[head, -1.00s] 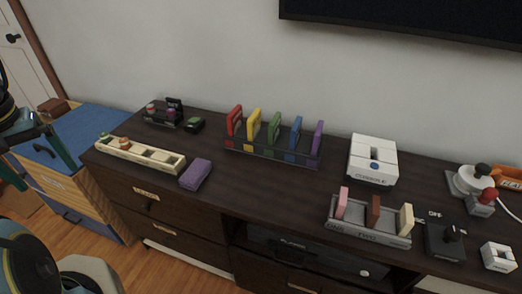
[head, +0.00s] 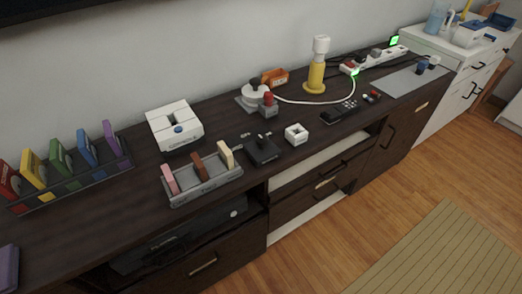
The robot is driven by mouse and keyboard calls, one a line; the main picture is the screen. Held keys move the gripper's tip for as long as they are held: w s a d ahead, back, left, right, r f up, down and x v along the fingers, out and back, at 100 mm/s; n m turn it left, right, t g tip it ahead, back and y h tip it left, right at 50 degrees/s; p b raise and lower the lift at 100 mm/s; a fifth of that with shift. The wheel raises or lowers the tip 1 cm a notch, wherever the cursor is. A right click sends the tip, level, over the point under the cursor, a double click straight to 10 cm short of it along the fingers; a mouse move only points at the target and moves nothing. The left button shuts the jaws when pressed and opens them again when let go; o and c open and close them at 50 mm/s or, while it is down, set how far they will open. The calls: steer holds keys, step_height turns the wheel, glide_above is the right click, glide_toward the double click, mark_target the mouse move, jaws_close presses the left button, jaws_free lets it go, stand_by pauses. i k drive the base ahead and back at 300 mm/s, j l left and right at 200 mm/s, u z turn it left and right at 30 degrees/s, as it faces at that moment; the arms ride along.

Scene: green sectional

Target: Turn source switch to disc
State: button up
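A black box with a dark upright knob or lever (head: 262,148) stands near the front edge of the dark cabinet top, right of a grey slotted tray (head: 207,188). It may be the source switch; no disc marking on it is legible. A small white block with a dark opening (head: 296,134) sits just right of it. A white console (head: 174,127) with a slot and a blue button stands behind and left of the tray. My gripper is not in view.
A rack of coloured cases (head: 70,175) stands at left. Behind the black box are a grey base with a red-topped part (head: 268,105) and an orange box (head: 274,76). A yellow-white lamp (head: 317,66), remote (head: 339,111) and power strip (head: 375,60) are right. Floor in front is open.

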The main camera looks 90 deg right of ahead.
mark_target(262, 139)
steer(key=k+l+z, duration=0.1)
steer(key=k+z, duration=0.3)
steer(key=k+l+z, duration=0.15)
steer(key=z, duration=0.25)
steer(key=k+l+z, duration=0.25)
steer(key=z, duration=0.15)
